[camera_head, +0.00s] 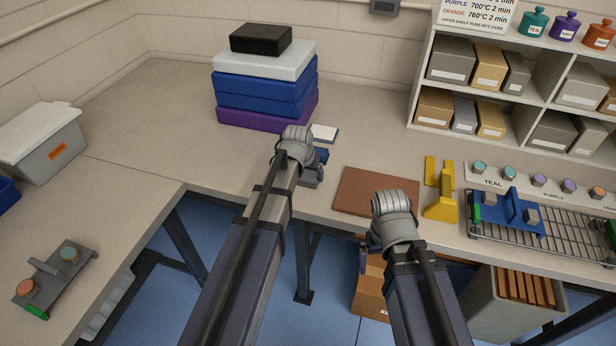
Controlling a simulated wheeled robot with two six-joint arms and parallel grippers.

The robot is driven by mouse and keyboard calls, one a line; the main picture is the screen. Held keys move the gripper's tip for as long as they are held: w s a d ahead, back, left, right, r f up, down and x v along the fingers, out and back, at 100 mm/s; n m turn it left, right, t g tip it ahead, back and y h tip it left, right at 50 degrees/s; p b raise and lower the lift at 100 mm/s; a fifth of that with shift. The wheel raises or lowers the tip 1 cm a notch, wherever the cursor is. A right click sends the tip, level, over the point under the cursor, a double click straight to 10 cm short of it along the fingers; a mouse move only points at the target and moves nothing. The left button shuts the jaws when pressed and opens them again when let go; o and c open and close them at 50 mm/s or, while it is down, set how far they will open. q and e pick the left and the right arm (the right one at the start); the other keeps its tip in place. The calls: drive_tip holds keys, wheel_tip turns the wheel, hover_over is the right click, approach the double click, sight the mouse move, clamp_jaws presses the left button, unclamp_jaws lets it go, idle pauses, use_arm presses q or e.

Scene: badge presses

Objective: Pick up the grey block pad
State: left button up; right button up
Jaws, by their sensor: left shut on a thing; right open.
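My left gripper (312,172) is over the table just in front of a small white pad (324,132). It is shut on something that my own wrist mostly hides. A small blue patch (321,155) shows beside its jaws; I cannot tell whether this is the held thing. No piece that I can surely call the grey block pad shows. My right gripper (367,258) is open, low at the table's front edge, left of my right wrist; its fingertips are hard to make out.
Blue and purple boxes (265,98) are stacked at the back. A brown mat (374,193), yellow stand (442,202) and wire rack (560,250) lie to the right. A grey carrier (62,285) with teal and orange discs is at left. The back-left tabletop is clear.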

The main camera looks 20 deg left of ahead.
sight(308, 174)
use_arm(q)
drive_tip(key=shift+r+p, duration=5.05)
drive_tip(key=shift+p, duration=0.05)
use_arm(e)
wheel_tip(308, 174, up, 10)
